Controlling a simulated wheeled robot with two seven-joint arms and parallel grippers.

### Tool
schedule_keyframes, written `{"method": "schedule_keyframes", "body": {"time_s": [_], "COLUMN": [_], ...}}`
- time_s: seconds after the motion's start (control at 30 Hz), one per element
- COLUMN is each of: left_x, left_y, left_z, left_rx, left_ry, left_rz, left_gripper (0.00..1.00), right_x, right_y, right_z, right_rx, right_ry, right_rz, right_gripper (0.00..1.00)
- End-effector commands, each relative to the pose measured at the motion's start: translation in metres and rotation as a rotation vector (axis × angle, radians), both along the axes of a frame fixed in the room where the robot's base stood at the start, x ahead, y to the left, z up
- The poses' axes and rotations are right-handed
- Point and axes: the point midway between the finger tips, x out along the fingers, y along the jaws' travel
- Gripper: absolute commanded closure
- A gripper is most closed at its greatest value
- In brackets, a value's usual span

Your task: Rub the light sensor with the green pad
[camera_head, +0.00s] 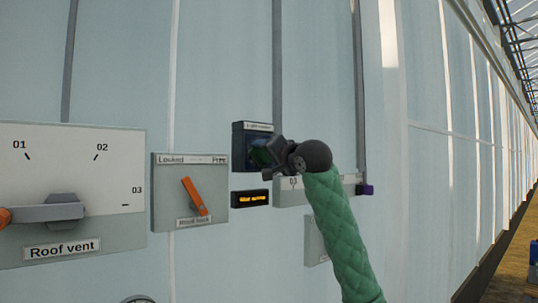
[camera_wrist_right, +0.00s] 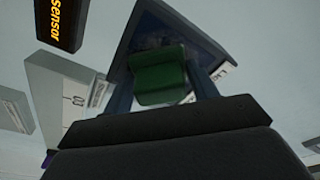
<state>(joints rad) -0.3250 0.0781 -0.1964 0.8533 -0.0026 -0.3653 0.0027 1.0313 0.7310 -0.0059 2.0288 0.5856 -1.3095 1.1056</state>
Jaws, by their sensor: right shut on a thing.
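The light sensor (camera_head: 239,140) is a dark box with a white label on top, fixed to the pale wall. It also shows behind the fingers in the right wrist view (camera_wrist_right: 182,22). My right gripper (camera_head: 265,160) is at the sensor's lower right front, shut on the green pad (camera_head: 261,156). In the right wrist view the pad (camera_wrist_right: 160,75) lies in front of the sensor's face. Whether it touches the face I cannot tell. The gripper hides part of the sensor's right side. My left gripper is not in view.
A small amber-lit display (camera_head: 250,198) sits just below the sensor. Left of it is a panel with an orange lever (camera_head: 195,196), then the Roof vent dial panel (camera_head: 95,160). Another panel (camera_head: 285,193) is partly behind my right arm. The wall farther right is clear.

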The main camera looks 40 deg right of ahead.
Motion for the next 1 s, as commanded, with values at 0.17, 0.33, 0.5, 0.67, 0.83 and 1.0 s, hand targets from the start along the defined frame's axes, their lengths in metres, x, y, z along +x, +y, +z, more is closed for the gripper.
{"method": "schedule_keyframes", "body": {"time_s": [0.17, 0.33, 0.5, 0.67, 0.83, 1.0], "left_x": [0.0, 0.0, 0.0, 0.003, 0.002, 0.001], "left_y": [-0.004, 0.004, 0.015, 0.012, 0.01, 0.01], "left_z": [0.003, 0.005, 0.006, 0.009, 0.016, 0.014], "left_rx": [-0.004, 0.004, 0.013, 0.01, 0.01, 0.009], "left_ry": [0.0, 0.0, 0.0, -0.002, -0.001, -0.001], "left_rz": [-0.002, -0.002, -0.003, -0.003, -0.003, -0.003], "left_gripper": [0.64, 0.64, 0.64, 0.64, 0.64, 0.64], "right_x": [-0.001, -0.002, -0.003, -0.003, -0.003, -0.002], "right_y": [0.013, 0.026, 0.035, 0.036, 0.036, 0.034], "right_z": [0.001, 0.001, 0.001, 0.004, 0.013, 0.012], "right_rx": [-0.001, -0.001, 0.0, 0.0, 0.0, 0.0], "right_ry": [0.001, -0.001, 0.0, 0.0, 0.0, 0.001], "right_rz": [0.001, 0.002, 0.0, 0.0, 0.0, -0.001], "right_gripper": [0.6, 0.6, 0.6, 0.6, 0.6, 0.6]}}
